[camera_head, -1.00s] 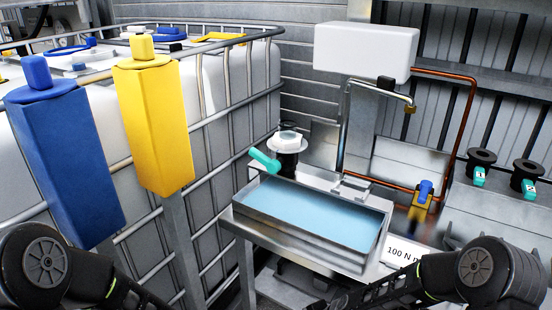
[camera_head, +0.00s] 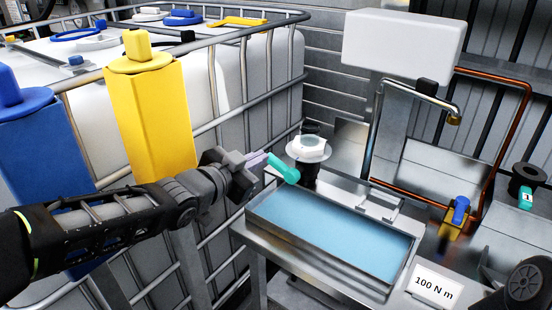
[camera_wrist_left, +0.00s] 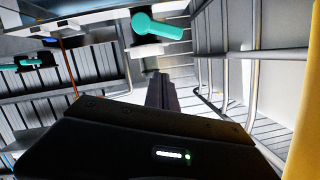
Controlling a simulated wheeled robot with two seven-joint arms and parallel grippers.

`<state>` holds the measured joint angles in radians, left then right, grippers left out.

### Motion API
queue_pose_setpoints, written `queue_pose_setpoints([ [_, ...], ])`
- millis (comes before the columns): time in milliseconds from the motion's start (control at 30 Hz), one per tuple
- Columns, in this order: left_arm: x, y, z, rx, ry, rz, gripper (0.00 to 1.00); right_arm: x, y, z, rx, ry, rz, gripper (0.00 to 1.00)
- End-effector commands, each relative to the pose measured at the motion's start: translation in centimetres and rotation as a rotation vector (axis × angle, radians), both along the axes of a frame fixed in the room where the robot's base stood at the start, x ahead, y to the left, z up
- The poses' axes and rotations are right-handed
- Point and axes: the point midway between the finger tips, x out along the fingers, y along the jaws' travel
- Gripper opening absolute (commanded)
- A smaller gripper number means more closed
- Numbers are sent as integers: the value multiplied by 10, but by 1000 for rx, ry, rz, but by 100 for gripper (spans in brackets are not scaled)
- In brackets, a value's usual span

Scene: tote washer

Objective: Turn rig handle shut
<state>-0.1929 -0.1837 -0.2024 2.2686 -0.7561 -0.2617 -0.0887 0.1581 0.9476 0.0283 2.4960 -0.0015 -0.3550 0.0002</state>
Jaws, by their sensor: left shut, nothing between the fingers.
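The teal handle (camera_head: 284,169) sticks out leftward from a dark post with a white hexagonal top (camera_head: 309,148), behind the water-filled trough. In the left wrist view the teal handle (camera_wrist_left: 158,28) lies ahead, near the top edge, beyond the fingers. The wrist view shows the shut fingers (camera_wrist_left: 161,90) pointing toward the handle, apparently with a gap.
The metal trough (camera_head: 405,276) holds blue water. A yellow bottle (camera_head: 152,115) and a blue bottle (camera_head: 42,150) stand close to my left arm, before a caged white tank (camera_head: 265,85). A tap (camera_head: 453,119), a blue-handled valve (camera_head: 456,212) and a "100 N m" sign (camera_head: 435,288) are at right.

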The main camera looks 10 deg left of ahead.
Motion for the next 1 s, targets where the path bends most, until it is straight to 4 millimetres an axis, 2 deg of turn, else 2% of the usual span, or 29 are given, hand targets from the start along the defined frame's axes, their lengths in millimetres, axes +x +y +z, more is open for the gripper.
queue_pose_setpoints([
  [267, 28, -9, -7, 0, 4, -1, 0, 0, 0, 2, 0, 0, -1, 0],
  [633, 95, -28, -24, 0, 5, 0, 0, -2, -1, 18, -4, 6, -3, 0],
  [800, 95, -17, -49, 0, 4, 2, 0, -2, -1, 23, -6, 9, -4, 0],
  [1000, 96, -14, -59, -1, 0, 0, 0, -3, -1, 24, -7, 10, -4, 0],
])
